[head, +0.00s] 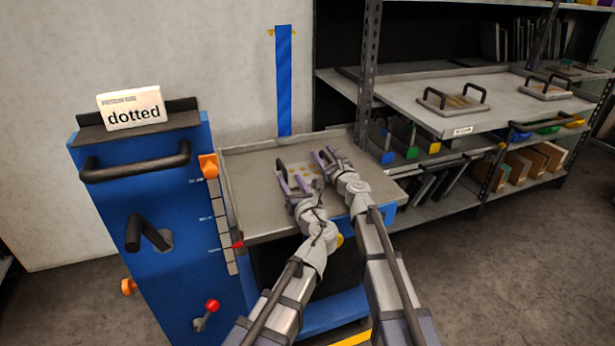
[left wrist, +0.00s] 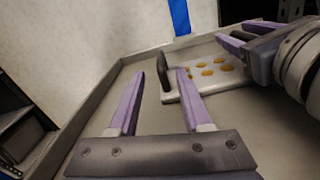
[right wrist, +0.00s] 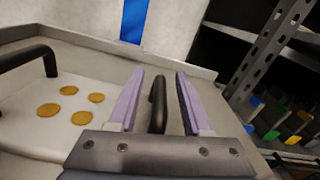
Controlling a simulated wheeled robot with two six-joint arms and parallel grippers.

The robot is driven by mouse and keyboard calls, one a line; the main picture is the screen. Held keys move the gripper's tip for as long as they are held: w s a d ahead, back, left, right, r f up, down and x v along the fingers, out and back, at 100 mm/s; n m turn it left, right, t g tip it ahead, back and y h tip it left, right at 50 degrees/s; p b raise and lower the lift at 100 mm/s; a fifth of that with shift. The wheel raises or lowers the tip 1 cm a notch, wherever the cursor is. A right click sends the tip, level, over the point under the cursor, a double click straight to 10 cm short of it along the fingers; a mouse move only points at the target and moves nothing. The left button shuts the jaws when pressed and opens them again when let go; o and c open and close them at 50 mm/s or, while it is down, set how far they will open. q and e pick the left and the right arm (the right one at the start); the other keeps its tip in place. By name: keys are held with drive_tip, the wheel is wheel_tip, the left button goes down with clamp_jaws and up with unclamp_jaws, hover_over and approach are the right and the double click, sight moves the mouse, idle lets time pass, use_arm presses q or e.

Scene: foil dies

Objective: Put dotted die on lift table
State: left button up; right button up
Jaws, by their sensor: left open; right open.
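The dotted die (head: 306,171), a pale plate with gold dots and a black handle at each end, lies flat on the grey top of the lift table (head: 245,183). My left gripper (head: 289,178) is open at the die's left handle. In the left wrist view that handle (left wrist: 163,72) shows between the spread purple fingertips. My right gripper (head: 324,157) is open at the other end. In the right wrist view the right handle (right wrist: 157,104) stands between its fingers, and its lower part is hidden by the gripper body. Neither gripper is closed on a handle.
The lift table has a raised rim at its back and left. A blue control column (head: 130,215) with a sign reading "dotted" (head: 132,108) stands at the left. A shelf rack (head: 440,105) with a pull-out tray and other dies stands close at the right.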

use_arm(q)
drive_tip(key=shift+v, duration=2.25)
use_arm(e)
drive_tip(key=v, duration=1.2)
